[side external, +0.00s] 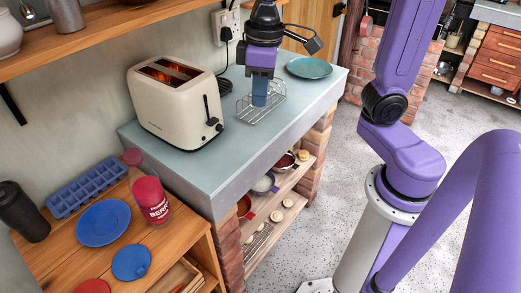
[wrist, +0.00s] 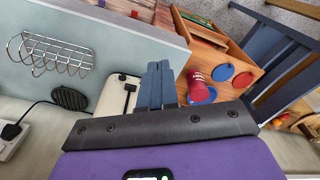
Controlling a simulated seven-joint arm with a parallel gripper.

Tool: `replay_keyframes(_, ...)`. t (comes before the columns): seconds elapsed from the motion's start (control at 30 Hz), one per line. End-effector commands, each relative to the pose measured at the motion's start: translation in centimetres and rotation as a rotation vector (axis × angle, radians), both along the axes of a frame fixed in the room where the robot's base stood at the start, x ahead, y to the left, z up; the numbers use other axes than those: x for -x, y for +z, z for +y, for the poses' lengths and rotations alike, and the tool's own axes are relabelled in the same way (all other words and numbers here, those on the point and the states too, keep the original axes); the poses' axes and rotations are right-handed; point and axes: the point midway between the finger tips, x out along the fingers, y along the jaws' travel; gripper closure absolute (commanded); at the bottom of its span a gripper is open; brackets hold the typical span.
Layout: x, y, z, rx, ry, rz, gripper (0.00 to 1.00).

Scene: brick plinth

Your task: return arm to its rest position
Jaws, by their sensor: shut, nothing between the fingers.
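My gripper (side external: 260,91) is shut and empty, with its blue fingers pointing down above the wire rack on the plinth's grey-blue top. In the wrist view its blue fingers (wrist: 159,82) are together. The wire rack (side external: 243,109) stands behind and below the fingers, and it also shows in the wrist view (wrist: 55,55). I cannot tell how far above the rack the fingertips are. My purple arm stands on the right of the side view.
A cream toaster (side external: 170,110) with glowing slots stands left of my gripper. A teal plate (side external: 309,68) lies to the right. A shelf (side external: 110,35) runs above the left side. A lower wooden cabinet holds a red bottle (side external: 151,200) and blue plate (side external: 103,222).

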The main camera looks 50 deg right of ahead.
Motion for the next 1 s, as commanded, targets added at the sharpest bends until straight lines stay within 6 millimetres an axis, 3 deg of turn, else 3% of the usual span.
replay_keyframes(0.3,9.2,-4.6,-1.9,0.014,0.337,0.019,1.0)
replay_keyframes(0.5,13.4,-6.7,-3.6,0.021,0.497,0.026,1.0)
replay_keyframes(0.7,14.9,-7.6,-4.4,0.022,0.561,0.028,1.0)
replay_keyframes(1.0,15.0,-7.6,-4.4,0.022,0.564,0.028,1.0)
